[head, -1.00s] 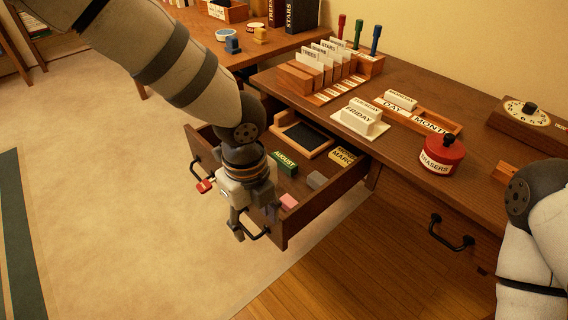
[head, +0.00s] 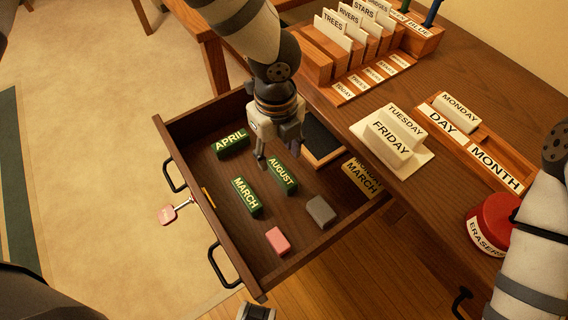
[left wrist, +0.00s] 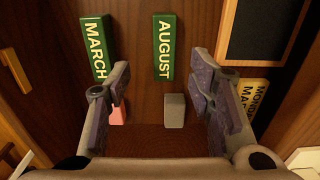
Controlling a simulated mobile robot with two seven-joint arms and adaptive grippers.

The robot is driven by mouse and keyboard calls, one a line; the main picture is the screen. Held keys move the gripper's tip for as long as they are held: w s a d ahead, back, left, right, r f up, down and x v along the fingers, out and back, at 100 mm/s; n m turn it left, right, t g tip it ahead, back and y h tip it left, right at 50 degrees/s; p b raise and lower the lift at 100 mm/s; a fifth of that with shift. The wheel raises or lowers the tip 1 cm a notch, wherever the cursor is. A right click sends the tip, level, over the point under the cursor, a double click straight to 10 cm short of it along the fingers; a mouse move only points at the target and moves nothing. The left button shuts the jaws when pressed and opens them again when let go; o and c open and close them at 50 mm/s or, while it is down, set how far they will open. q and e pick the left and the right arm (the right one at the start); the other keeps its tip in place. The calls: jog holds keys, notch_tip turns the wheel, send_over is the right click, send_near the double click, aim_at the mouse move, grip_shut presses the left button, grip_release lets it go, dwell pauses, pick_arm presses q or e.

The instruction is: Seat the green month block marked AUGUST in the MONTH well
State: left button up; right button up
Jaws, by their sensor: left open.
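My left gripper (head: 280,154) is open and empty above the drawer, by AUGUST's far end. In the left wrist view, AUGUST (left wrist: 164,48) lies beyond and between the spread fingers (left wrist: 166,92), with MARCH (left wrist: 97,48) to its left. The MONTH label (head: 496,169) marks the right part of the wooden tray on the desk; no block shows in that well. My right arm enters at the right; its gripper is not visible.
The drawer (head: 190,125) also holds a green APRIL block (head: 232,143), pink block (head: 278,240), grey block (head: 321,211), MONDAY MARCH card (head: 362,178) and dark pad (head: 325,138). FRIDAY and TUESDAY blocks (head: 391,142) and a red ERASERS tin (head: 490,222) stand near the tray.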

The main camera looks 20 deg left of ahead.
aim_at(281, 171)
pick_arm(q)
jog(key=f, duration=0.7)
jog(key=shift+w+d+f, duration=0.15)
jog(key=shift+d+f, duration=0.05)
jog(key=shift+d, duration=0.05)
grip_shut()
